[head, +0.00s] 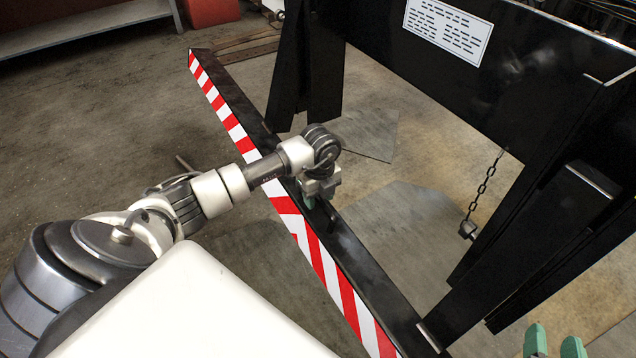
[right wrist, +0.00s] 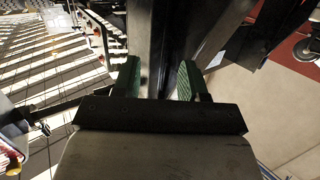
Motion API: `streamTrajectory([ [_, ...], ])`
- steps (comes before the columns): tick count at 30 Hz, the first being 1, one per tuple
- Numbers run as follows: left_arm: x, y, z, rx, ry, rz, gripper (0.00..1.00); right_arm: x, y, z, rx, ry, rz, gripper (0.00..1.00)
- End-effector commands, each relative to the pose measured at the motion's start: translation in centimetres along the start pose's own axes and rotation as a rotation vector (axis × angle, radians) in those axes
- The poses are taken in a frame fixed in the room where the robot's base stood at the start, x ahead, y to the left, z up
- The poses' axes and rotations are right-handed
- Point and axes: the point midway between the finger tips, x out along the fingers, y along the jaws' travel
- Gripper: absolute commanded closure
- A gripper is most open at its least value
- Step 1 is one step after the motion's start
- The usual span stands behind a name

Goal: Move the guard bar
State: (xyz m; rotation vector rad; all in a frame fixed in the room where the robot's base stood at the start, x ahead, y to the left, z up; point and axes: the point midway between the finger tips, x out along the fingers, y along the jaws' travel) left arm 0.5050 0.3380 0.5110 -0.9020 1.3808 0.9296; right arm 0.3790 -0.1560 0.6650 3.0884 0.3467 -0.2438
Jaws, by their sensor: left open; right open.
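The guard bar (head: 232,125) is a long black beam with a red and white striped face. It runs from the upper left to the lower right in the head view. My left gripper (head: 316,200) is at the bar's middle, with its green fingers pointing down at the top edge; it is open, and the arm hides part of the bar. My right gripper (head: 556,343) shows only its green fingertips at the lower right, apart from the bar's visible part. In the right wrist view its open fingers (right wrist: 160,82) have a dark beam beyond and between them; I cannot tell whether it is the guard bar.
A black chassis frame (head: 440,90) with a white label stands behind the bar, with black uprights close to it. A chain (head: 484,190) hangs from the frame. A grey bench (head: 85,28) and a red object (head: 208,12) are at the upper left. The left floor is largely clear.

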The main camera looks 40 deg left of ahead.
Motion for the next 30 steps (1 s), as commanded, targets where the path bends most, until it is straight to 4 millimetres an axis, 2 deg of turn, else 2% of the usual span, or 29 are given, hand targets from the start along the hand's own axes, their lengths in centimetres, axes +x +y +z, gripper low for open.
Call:
streamTrajectory([
  [5,-0.5,-0.1,0.0,0.000,0.000,-0.002,0.56,-0.1,0.0,0.1,0.000,-0.016,0.001,0.57],
  [11,-3.0,-0.1,0.1,0.001,-0.001,-0.003,0.56,-0.9,0.4,2.2,-0.001,-0.197,0.010,0.57],
  [21,-8.5,0.0,0.1,0.000,-0.001,-0.002,0.56,-4.4,1.3,6.8,0.002,-0.591,0.035,0.57],
  [25,-9.9,0.0,0.1,-0.001,-0.001,-0.001,0.56,-5.6,1.4,7.8,0.004,-0.690,0.040,0.57],
  [30,-10.7,0.1,0.1,-0.002,0.000,0.000,0.56,-6.4,1.6,8.4,0.005,-0.752,0.044,0.57],
])
